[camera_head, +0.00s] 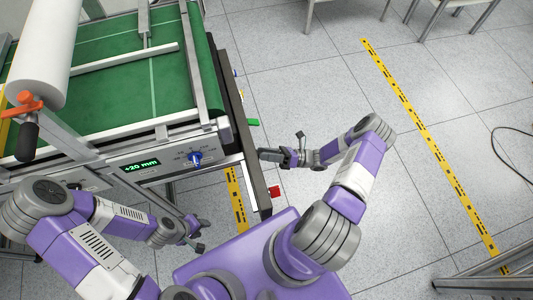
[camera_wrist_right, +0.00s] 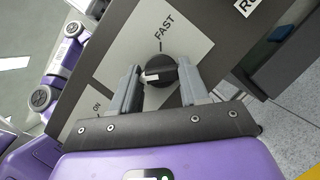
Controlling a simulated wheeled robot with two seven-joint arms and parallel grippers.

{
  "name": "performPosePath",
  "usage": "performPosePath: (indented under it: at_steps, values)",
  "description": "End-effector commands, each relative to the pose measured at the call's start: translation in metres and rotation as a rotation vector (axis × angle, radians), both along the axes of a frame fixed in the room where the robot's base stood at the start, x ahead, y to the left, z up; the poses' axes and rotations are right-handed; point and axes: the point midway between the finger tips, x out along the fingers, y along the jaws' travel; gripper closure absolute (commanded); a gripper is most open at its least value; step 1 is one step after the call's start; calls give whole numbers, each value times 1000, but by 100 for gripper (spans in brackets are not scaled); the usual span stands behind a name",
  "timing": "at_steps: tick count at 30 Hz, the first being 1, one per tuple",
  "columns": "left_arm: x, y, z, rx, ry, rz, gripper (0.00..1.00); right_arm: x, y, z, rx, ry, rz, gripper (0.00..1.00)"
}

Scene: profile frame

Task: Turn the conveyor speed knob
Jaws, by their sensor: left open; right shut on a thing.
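The speed knob (camera_wrist_right: 160,70) is black and round with a white mark on its left side. It sits on a light grey plate (camera_wrist_right: 128,52) with a tick and the word FAST above it in the right wrist view. My right gripper (camera_wrist_right: 158,80) is shut on the knob, one finger on each side. In the head view my right gripper (camera_head: 268,155) is at the conveyor's right end, and the knob is hidden there. My left gripper (camera_head: 195,232) is open and empty, low in front of the conveyor (camera_head: 120,60).
A blue dial (camera_head: 195,157) and a "+20 mm" display (camera_head: 141,166) are on the conveyor's front rail. A white roll (camera_head: 42,50) and an orange clamp (camera_head: 26,103) are at left. Tiled floor on the right is mostly clear.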

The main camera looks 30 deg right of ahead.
Motion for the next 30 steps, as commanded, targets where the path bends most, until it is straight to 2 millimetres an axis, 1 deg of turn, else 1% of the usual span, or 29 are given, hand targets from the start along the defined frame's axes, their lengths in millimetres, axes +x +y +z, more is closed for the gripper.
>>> performPosePath:
  at_steps: [6, 19, 20, 24, 30]
  values:
    - [0, 0, 0, 0, 0, 0, 57, 0, -1, 0, -12, -42, -1, 86]
    - [0, 0, 0, 0, 0, 0, 57, 0, -1, 0, -14, -51, 0, 86]
    - [0, 0, 0, 0, 0, 0, 57, 0, -1, 0, -14, -51, 0, 52]
    - [0, 0, 0, 0, 0, 0, 57, 0, 0, 0, -13, -50, 0, 31]
    - [0, 0, 0, 0, 0, 0, 57, 0, 0, 0, -13, -49, 0, 30]
